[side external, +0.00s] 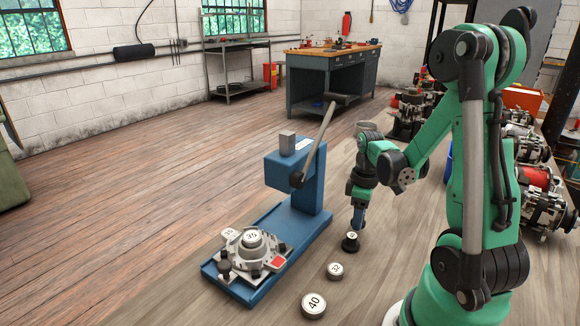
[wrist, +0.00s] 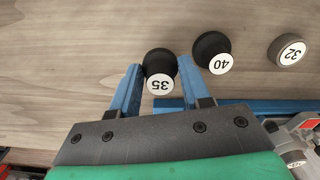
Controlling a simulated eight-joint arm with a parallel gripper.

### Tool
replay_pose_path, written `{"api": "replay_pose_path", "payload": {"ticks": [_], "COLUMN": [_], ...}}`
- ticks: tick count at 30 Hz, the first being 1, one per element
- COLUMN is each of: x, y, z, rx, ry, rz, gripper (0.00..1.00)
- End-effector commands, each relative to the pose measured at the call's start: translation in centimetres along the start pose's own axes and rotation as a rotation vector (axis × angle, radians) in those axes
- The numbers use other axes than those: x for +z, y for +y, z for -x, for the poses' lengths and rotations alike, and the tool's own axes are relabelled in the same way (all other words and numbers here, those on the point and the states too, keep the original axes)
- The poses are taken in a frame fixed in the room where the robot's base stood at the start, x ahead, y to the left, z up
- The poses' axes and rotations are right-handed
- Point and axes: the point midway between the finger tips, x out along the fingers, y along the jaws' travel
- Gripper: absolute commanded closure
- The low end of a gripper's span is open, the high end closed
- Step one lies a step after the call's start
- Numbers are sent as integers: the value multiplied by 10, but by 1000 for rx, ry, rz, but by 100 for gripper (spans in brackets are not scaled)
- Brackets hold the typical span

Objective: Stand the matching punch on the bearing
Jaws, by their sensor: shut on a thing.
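My gripper (side external: 357,220) points down beside the blue press, its blue fingers shut on a black round punch (side external: 351,244). In the wrist view this punch (wrist: 158,61) sits between the two fingers, and its white label reads 35. I cannot tell whether it touches the bench. The housing with the bearing (side external: 252,241) sits on the press base, to the left of my gripper.
The blue press (side external: 310,190) has a column and a long lever (side external: 318,145) rising between my arm and the housing. Its ram (side external: 287,143) stands above the base. Alternators (side external: 535,205) stand at the right.

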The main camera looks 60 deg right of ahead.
Motion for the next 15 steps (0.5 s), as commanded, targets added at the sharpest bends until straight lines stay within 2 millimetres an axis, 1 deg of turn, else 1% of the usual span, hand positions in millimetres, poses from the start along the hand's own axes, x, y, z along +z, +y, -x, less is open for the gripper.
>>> {"api": "replay_pose_path", "payload": {"ticks": [9, 15], "x": [0, 0], "y": [0, 0], "z": [50, 72], "rx": [0, 0], "ry": [0, 0], "rz": [0, 0], "gripper": [100, 100]}}
